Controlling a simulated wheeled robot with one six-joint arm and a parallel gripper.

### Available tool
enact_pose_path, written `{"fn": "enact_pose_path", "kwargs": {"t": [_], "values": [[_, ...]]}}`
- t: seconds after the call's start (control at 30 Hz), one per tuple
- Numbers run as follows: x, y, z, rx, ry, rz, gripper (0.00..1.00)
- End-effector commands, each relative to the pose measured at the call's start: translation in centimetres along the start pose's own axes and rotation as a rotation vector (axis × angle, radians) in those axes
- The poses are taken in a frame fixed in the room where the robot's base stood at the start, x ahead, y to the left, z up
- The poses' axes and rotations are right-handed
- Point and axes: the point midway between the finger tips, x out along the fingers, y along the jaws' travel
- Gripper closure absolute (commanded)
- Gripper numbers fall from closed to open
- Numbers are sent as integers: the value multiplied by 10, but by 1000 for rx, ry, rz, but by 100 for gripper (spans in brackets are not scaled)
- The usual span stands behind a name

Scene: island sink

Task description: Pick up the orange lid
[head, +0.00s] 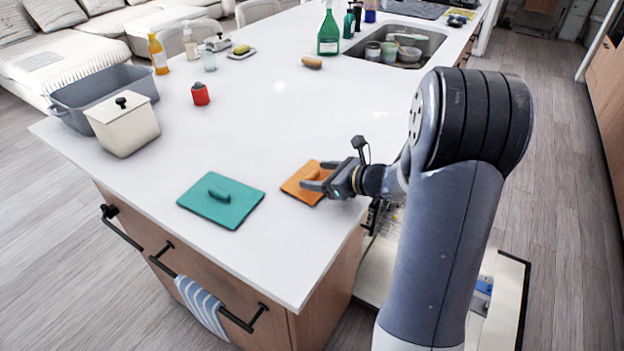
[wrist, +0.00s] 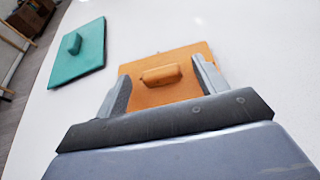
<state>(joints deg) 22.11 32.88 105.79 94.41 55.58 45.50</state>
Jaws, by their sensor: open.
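The orange lid (head: 294,188) lies flat on the white island top near its right edge. It is a square plate with a raised handle in the middle, and part of it is hidden by my gripper in the head view. My gripper (head: 318,176) reaches in from the right, low over the lid. In the wrist view my gripper (wrist: 155,75) is open, one finger on each side of the handle, with nothing held.
A teal lid (head: 221,206) lies left of the orange one; it also shows in the wrist view (wrist: 80,58). A cream pot (head: 124,128), a grey tub (head: 95,92) and a red container (head: 200,94) stand farther left. The sink (head: 408,45) is at the back. The middle counter is clear.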

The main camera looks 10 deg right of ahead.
Motion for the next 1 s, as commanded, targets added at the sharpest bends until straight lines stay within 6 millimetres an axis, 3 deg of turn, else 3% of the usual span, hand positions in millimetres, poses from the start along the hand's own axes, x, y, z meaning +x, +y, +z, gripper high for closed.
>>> {"fn": "enact_pose_path", "kwargs": {"t": [0.23, 0.8, 1.0], "values": [[2, 0, 0, -1, 0, -1, 32], [2, 0, 0, -1, -1, 0, 79], [2, 0, 0, -1, -1, 0, 80]]}}
